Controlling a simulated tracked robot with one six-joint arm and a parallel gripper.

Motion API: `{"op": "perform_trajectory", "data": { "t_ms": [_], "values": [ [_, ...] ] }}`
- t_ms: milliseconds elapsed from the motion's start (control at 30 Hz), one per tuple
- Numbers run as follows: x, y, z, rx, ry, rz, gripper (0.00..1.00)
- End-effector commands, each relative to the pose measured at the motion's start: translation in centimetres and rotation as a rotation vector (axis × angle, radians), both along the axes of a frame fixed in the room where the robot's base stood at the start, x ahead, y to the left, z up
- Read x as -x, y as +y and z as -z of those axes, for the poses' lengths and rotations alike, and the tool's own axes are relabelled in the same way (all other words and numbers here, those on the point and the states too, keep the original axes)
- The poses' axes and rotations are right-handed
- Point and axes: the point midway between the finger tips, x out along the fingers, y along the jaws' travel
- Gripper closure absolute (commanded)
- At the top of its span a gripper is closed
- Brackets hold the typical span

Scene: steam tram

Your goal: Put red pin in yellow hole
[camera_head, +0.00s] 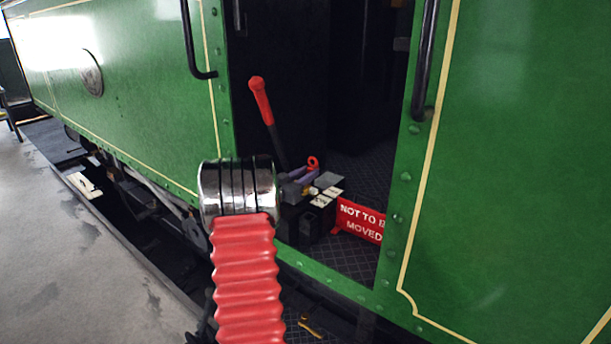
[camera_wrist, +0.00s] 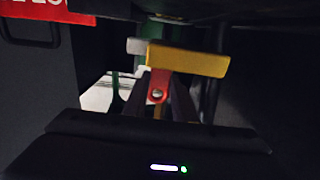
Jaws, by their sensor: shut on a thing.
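In the wrist view my gripper (camera_wrist: 158,104) is shut on the red pin (camera_wrist: 158,84), which shows between its two dark fingers. A yellow piece (camera_wrist: 188,60) lies just beyond the pin, and the pin's upper end appears to overlap its lower left edge. I cannot see a hole in the yellow piece or tell whether the pin touches it. In the head view the pin's red ring (camera_head: 313,163) stands above my gripper (camera_head: 301,176), in the tram doorway. A small bit of yellow (camera_head: 313,190) shows just below; the pin's lower end is hidden.
A lever with a red handle (camera_head: 261,101) leans behind my gripper. A red sign (camera_head: 361,221) reading "NOT TO B… MOVED" hangs low in the doorway. Green tram walls (camera_head: 510,170) and dark handrails (camera_head: 425,60) flank the opening. The patterned floor (camera_head: 350,255) is mostly clear.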

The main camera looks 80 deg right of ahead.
Motion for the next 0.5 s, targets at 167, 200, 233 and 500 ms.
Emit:
{"op": "perform_trajectory", "data": {
  "t_ms": [167,200,233,500],
  "values": [
    [-0.02,-0.01,0.11,0.001,0.0,0.0,1.0],
    [-0.02,-0.01,0.16,0.001,0.0,0.0,1.0],
    [-0.02,-0.01,0.2,0.001,0.0,0.0,1.0],
    [-0.04,0.0,0.34,0.001,-0.001,0.0,1.0]
  ]
}}
